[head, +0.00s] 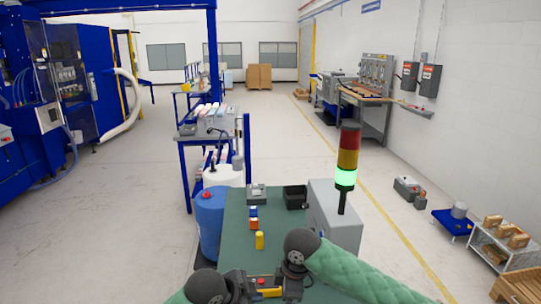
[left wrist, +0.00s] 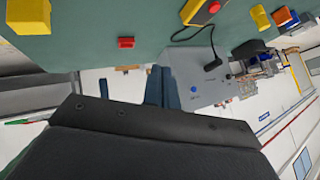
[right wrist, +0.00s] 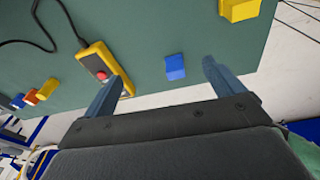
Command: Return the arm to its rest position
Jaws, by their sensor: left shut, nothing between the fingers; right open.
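My left gripper (left wrist: 160,88) is shut and empty in the left wrist view, its blue-grey fingertips together in front of the grey box (left wrist: 200,78). My right gripper (right wrist: 163,85) is open in the right wrist view, with nothing held. A blue block (right wrist: 175,67) lies on the green table (right wrist: 140,35), seen between its fingers. A yellow control box with a red button (right wrist: 97,62) lies partly behind its left finger. In the head view both of my arms reach in at the bottom edge, and their dark wrists hide part of the table front.
The grey box with a lit green, amber and red tower lamp (head: 347,160) stands at the table's right. Small coloured blocks (head: 253,218), a yellow block (head: 259,240) and a black bin (head: 295,197) sit on the table. A blue barrel (head: 208,220) stands left of it.

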